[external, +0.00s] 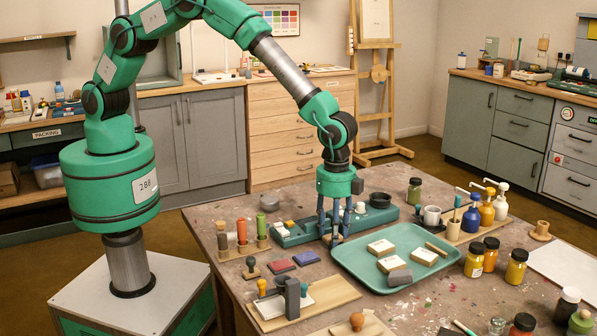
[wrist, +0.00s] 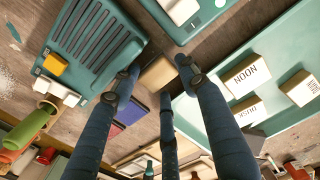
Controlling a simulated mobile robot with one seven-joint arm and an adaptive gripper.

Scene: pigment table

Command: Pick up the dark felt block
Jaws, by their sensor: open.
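A dark grey block (external: 400,277), which looks like the felt block, lies at the near edge of the green tray (external: 345,262) in the external view. My gripper (external: 335,234) points down left of the tray, beside the green device, away from the grey block. Its fingers (wrist: 155,92) are spread and empty. A small tan block (wrist: 158,73) shows just beyond the fingertips in the wrist view, between the green device and the tray, apart from the fingers as far as I can tell.
The green device (external: 290,235) stands behind my gripper. Red (external: 282,266) and blue (external: 306,258) pads lie at left. Yellow jars (external: 474,261) stand right of the tray.

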